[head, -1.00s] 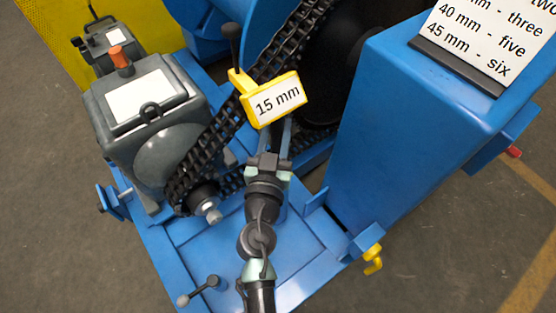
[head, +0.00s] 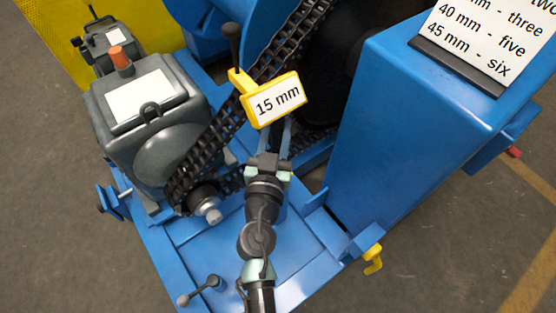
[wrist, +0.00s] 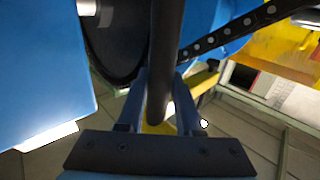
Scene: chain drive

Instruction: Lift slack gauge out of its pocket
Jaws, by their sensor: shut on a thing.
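The slack gauge (head: 246,82) is yellow, with a white plate marked "15 mm" and a dark knobbed stem rising at its upper left. It stands against the black chain (head: 287,48) in the head view. My gripper (head: 281,138) reaches up from below, and its fingertips are hidden behind the marked plate. In the wrist view my gripper (wrist: 160,95) has its two fingers on either side of a dark rod (wrist: 166,50), with yellow showing behind. It is shut on this rod, which looks like the gauge's handle. I cannot make out the pocket.
A grey motor (head: 150,120) with an orange cap stands left of the chain. A tall blue housing (head: 385,130) stands close on the right. A small sprocket shaft (head: 208,212) and a lever (head: 200,291) lie low left. A yellow hook (head: 372,260) is low right.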

